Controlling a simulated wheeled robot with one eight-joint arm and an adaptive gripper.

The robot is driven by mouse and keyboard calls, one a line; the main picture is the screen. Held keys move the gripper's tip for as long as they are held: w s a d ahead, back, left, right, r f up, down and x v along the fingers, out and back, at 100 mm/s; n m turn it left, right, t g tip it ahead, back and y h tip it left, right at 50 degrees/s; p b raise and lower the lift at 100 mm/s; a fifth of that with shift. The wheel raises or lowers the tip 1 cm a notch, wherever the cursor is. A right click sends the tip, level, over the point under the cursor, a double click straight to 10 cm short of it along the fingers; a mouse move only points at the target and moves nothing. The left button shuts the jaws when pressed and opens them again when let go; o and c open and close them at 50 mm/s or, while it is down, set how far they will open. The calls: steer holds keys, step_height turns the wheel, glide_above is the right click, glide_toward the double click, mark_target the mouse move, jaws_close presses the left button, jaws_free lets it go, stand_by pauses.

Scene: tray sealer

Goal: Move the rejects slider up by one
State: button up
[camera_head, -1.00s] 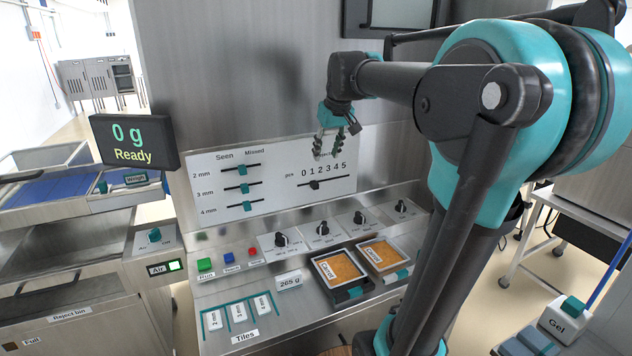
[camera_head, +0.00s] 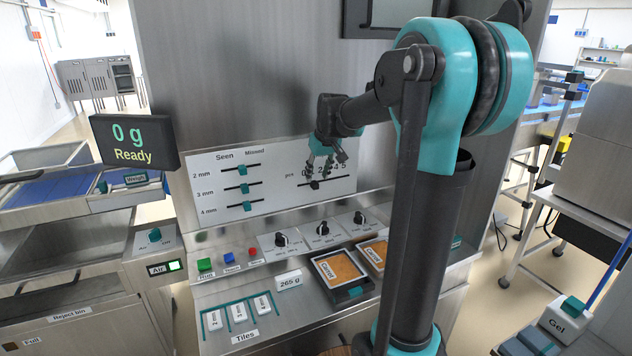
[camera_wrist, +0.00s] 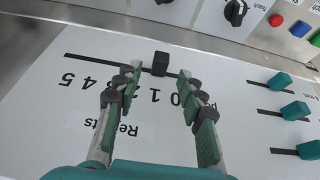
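The rejects slider is a black knob (camera_wrist: 161,63) on a dark horizontal slot in a white panel (camera_wrist: 60,100), labelled "Rejects" and numbered 0 to 5. The wrist view shows it upside down, with the knob near the 1. In the head view the knob (camera_head: 315,184) shows just below my gripper (camera_head: 326,170), which covers part of the numbers. In the wrist view my gripper (camera_wrist: 160,74) is open, its two fingers apart on either side of the knob's line. The knob appears just beyond the fingertips; I cannot tell whether they touch it.
Three teal sliders (camera_head: 243,188) sit on the same panel to the left. Below are black rotary knobs (camera_head: 323,229), coloured buttons (camera_head: 205,264) and carrot trays (camera_head: 338,268). A display (camera_head: 134,142) reads "0 g Ready".

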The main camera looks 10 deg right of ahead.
mark_target(315, 183)
steer(key=shift+x, duration=1.85)
steer(key=shift+c, duration=0.4)
jaws_close()
